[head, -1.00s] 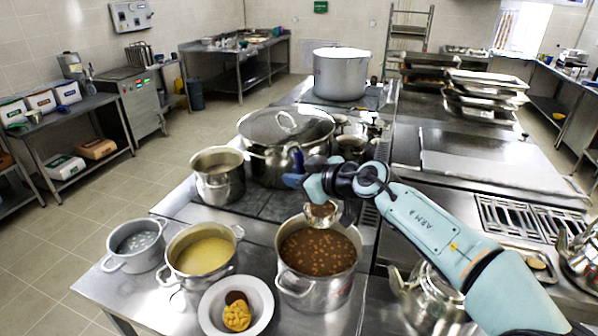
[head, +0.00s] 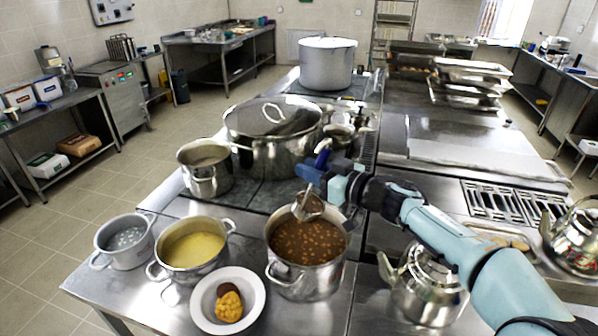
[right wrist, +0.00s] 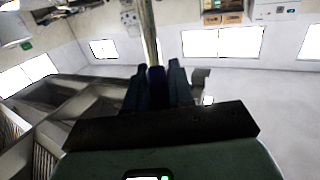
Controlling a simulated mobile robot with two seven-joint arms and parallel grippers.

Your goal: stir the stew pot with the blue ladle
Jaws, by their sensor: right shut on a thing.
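The stew pot (head: 345,236) is a steel pot of brown stew with pale beans, near the front of the counter. My right gripper (head: 318,176) is above its far rim, shut on the blue ladle. I cannot tell whether the bowl touches the stew. In the right wrist view the dark fingers (right wrist: 156,85) close around the handle (right wrist: 149,35). My left gripper is not in view.
A pot of yellow soup (head: 195,248), a smaller pot (head: 125,243) and a white plate of food (head: 228,300) stand left of the stew pot. A kettle (head: 425,285) stands to its right. A large lidded pot (head: 273,135) and an open pot (head: 206,168) are behind.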

